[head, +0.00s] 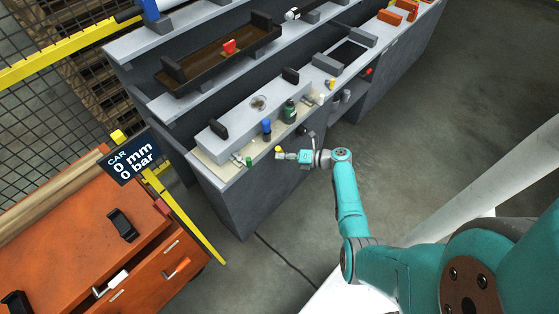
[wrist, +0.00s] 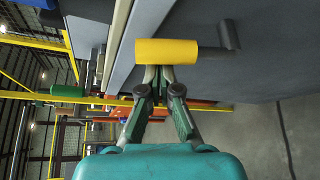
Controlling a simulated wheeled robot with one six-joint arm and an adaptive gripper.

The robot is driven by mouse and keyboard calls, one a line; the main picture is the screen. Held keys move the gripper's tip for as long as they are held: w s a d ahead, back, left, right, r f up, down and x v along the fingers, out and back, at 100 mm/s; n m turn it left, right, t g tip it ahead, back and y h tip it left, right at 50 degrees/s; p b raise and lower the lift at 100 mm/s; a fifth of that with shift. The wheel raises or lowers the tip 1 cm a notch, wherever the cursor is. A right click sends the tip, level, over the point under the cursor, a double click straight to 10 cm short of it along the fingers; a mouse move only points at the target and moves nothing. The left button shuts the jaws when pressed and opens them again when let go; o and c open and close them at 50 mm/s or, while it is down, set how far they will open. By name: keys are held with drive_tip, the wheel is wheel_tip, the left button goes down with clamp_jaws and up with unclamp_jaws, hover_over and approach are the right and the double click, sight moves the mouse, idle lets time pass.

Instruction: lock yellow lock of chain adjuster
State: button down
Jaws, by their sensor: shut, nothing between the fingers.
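The yellow lock (wrist: 168,51) is a yellow cylinder on a grey stem at the bench front. In the wrist view it lies across the picture just beyond my fingertips, with the grey stem to its right. In the head view the yellow lock (head: 278,149) is a small spot at the bench edge, just left of my gripper (head: 283,155). My gripper (wrist: 158,76) is shut and empty, its tips at the lower edge of the yellow cylinder. I cannot tell whether they touch it. I cannot make out the rest of the chain adjuster.
Along the bench front stand a green knob (head: 248,162), a blue-topped knob (head: 267,127) and a dark green cylinder (head: 289,111). An orange cabinet (head: 75,245) with a display sign (head: 131,158) is at the left. Open floor (head: 410,150) lies right of the bench.

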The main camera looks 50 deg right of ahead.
drive_tip(key=shift+d+r, duration=0.25)
drive_tip(key=shift+d, duration=0.35)
drive_tip(key=shift+d+r, duration=0.2)
drive_tip(key=shift+d, duration=0.4)
